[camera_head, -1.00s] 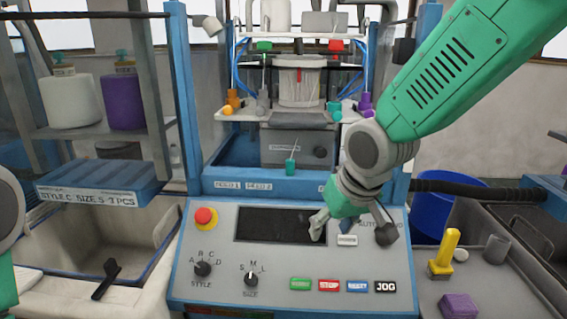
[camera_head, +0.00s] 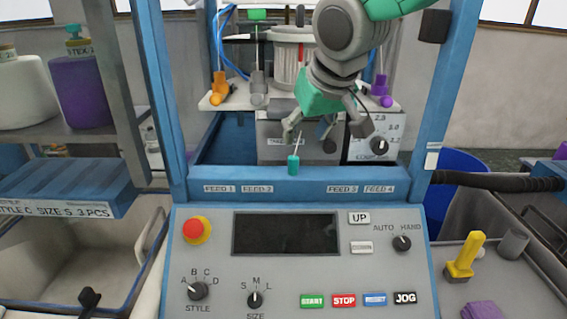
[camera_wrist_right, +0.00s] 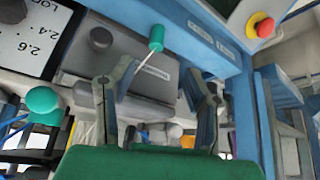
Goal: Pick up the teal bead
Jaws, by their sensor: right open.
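A small teal cylindrical bead (camera_head: 293,164) on a thin white stem stands at the blue front ledge in the head view. In the right wrist view the teal bead (camera_wrist_right: 156,38) shows above the gap between the fingers, its white stem running down between them. My right gripper (camera_head: 326,130) is open above and to the right of it in the head view. In the right wrist view the open jaws (camera_wrist_right: 160,74) hold nothing. A round teal ball (camera_wrist_right: 42,100) shows at the left there. My left gripper is not in view.
A grey control panel (camera_head: 215,270) with buttons and dials lies in front of the ledge. Blue posts (camera_head: 161,100) flank the machine opening. Orange (camera_head: 218,90) and purple (camera_head: 381,90) feeder pieces stand on the white shelf behind.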

